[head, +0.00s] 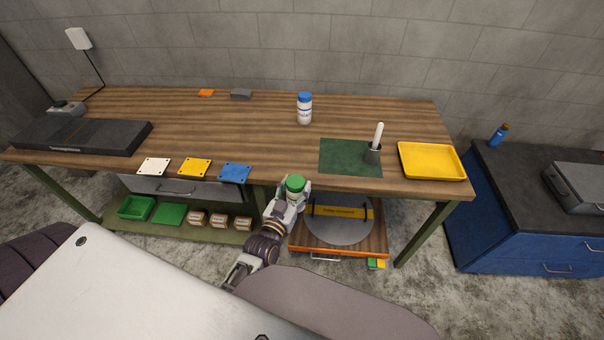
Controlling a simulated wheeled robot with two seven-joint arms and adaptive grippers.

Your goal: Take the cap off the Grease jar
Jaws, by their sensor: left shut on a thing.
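My left gripper (295,194) is in front of the workbench's front edge, in the middle of the view. It is shut on a small jar with a green cap (295,183). The cap faces up and is on the jar; the jar's body is mostly hidden by the gripper. A second jar, white with a blue cap (305,108), stands upright towards the back of the bench. I cannot read either label, so I cannot tell by text which is the Grease jar. My right gripper is not in view.
The wooden workbench (235,130) has a green mat (340,157) with a dark cup (372,154) holding a white-handled tool, and a yellow tray (432,178). White, yellow and blue plates lie along its front edge. The bench's middle is clear.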

